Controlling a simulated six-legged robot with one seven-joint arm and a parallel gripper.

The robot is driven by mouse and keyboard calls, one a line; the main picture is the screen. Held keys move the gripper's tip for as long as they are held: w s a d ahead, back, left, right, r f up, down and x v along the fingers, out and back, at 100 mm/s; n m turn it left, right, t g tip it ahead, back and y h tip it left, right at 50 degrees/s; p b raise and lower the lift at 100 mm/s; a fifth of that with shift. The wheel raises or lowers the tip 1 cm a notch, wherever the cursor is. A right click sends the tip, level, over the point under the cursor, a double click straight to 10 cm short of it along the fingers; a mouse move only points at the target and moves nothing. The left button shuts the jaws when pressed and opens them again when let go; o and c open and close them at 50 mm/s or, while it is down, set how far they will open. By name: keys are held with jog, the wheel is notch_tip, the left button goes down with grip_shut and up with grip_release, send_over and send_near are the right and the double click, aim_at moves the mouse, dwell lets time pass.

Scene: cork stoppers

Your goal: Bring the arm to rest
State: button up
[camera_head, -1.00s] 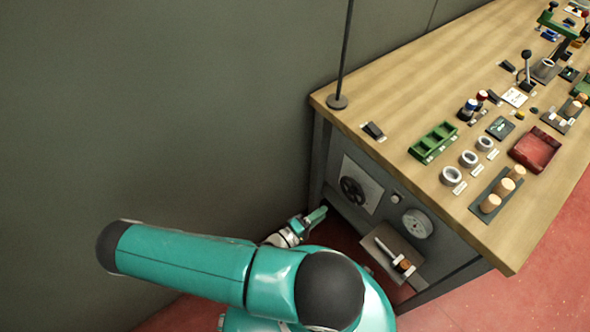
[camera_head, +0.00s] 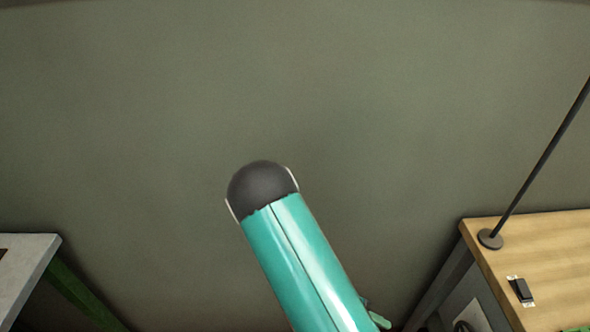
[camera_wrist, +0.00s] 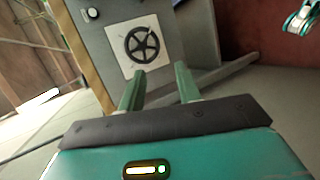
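My gripper (camera_wrist: 158,88) shows in the wrist view with its two green fingers apart and nothing between them. Beyond the fingertips is a black handwheel (camera_wrist: 141,44) on a white plate, on the side of the workbench; a gap to it is hard to judge. In the head view my teal arm rises from the bottom middle to a dark rounded joint.
The wooden workbench (camera_head: 556,262) stands at the right, with a thin pole (camera_head: 545,155) on a round foot and a black switch (camera_head: 523,290). A grey-topped table (camera_head: 22,262) with a green leg is at the left. A plain wall fills the back.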

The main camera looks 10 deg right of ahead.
jog(key=w+a+r+n+t+y, duration=0.1)
jog(key=w+a+r+t+y, duration=0.2)
jog(key=r, duration=0.7)
jog(key=w+a+r+t+y, duration=0.1)
jog(key=w+a+r+y, duration=0.2)
jog(key=a+r+y, duration=0.5)
jog(key=s+a+r+n+t, duration=0.1)
jog(key=s+r+n+t, duration=0.1)
jog(key=r, duration=0.8)
jog(key=s+r+n+t, duration=0.1)
jog(key=r+t, duration=0.4)
jog(key=r, duration=0.5)
jog(key=shift+s+a+r+n, duration=0.25)
jog(key=shift+s+a+n, duration=0.15)
jog(key=shift+s, duration=0.3)
jog(key=shift+s+d, duration=0.1)
